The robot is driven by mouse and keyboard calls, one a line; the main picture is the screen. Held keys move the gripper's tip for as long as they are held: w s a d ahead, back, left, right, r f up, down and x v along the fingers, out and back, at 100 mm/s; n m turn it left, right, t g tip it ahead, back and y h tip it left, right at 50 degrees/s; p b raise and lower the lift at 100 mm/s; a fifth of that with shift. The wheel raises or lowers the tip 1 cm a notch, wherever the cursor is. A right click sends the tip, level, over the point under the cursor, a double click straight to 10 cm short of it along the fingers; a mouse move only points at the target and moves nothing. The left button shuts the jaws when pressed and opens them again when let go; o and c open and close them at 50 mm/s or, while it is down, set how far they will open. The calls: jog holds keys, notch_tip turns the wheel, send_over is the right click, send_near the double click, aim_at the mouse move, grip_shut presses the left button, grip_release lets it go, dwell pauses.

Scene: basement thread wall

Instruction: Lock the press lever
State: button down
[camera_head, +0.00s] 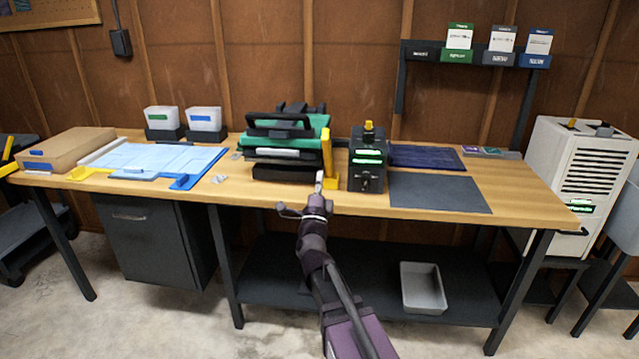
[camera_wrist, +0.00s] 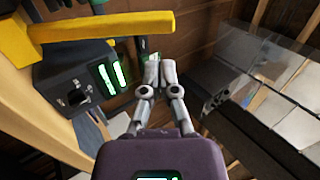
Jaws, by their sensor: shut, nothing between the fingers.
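The press (camera_head: 290,140) is a green and black stack with a black handle, standing mid-table in the head view. A yellow lever (camera_head: 327,152) stands upright at its right side. In the wrist view a long yellow bar (camera_wrist: 75,36), which looks like this lever, crosses the upper left. My gripper (camera_head: 319,180) is in front of the lever, over the table's front part. I cannot tell whether the gripper touches the lever in the head view.
A black box with green displays (camera_head: 367,172) stands close right of the lever; it also shows in the wrist view (camera_wrist: 75,92). A dark mat (camera_head: 440,194) lies further right. Blue sheets (camera_head: 150,160) lie at left. A card rack (camera_head: 475,56) rises behind the table.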

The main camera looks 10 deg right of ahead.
aim_at(325, 144)
jog(key=shift+p+x, duration=2.15)
jog(key=shift+x, duration=2.2)
jog(key=shift+d, duration=0.1)
